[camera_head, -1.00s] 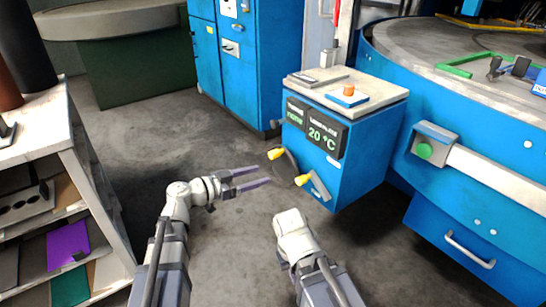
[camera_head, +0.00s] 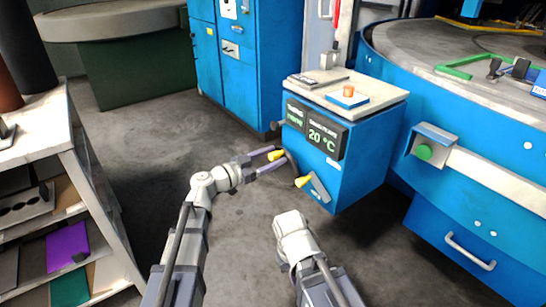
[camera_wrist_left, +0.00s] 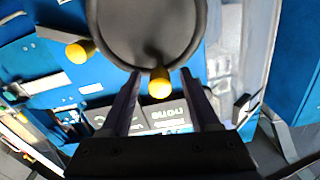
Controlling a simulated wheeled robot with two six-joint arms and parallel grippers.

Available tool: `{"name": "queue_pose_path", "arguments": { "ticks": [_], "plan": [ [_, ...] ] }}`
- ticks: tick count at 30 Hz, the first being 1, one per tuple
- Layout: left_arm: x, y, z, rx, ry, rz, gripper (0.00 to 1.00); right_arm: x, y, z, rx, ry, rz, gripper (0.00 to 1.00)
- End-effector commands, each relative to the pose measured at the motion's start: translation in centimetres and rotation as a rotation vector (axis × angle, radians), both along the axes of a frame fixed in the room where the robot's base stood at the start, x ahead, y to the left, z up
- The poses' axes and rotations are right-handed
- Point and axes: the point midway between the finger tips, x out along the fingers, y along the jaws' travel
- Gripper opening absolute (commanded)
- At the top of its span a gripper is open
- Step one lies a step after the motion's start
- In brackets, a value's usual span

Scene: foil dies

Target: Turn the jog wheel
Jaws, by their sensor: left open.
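The jog wheel (camera_head: 292,164) is a dark disc on the front of the blue control cabinet, seen nearly edge-on in the head view. It fills the top of the left wrist view (camera_wrist_left: 145,28). Its yellow knob (camera_wrist_left: 160,86) sits at the rim, between the finger tips in the wrist view. My left gripper (camera_head: 280,157) is open, with its fingers on either side of the knob. I see a gap on both sides in the wrist view (camera_wrist_left: 161,76). My right arm shows low in the middle, but its gripper is not visible.
A second yellow knob (camera_head: 302,182) stands close by, at a grey plate (camera_head: 319,190) on the cabinet (camera_head: 350,170). Displays (camera_head: 318,133) sit above the wheel. A shelf (camera_head: 95,200) stands at left and a large blue round machine (camera_head: 470,150) at right. Floor between is clear.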

Motion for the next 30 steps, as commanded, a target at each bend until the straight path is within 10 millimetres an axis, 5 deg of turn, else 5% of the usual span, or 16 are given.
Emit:
{"name": "queue_pose_path", "arguments": {
  "ticks": [10, 27, 30],
  "plan": [
    [0.23, -0.34, 0.00, 0.000, 0.000, 0.001, 0.62, 0.00, 0.00, 0.00, 0.000, 0.000, 0.000, 0.00],
    [0.22, -0.32, -0.01, 0.000, 0.000, 0.000, 0.00, 0.00, 0.00, 0.00, 0.000, 0.000, 0.000, 0.00],
    [0.22, -0.32, -0.01, 0.000, 0.000, 0.000, 0.00, 0.00, 0.00, 0.00, 0.000, 0.000, 0.000, 0.00]
  ]
}}
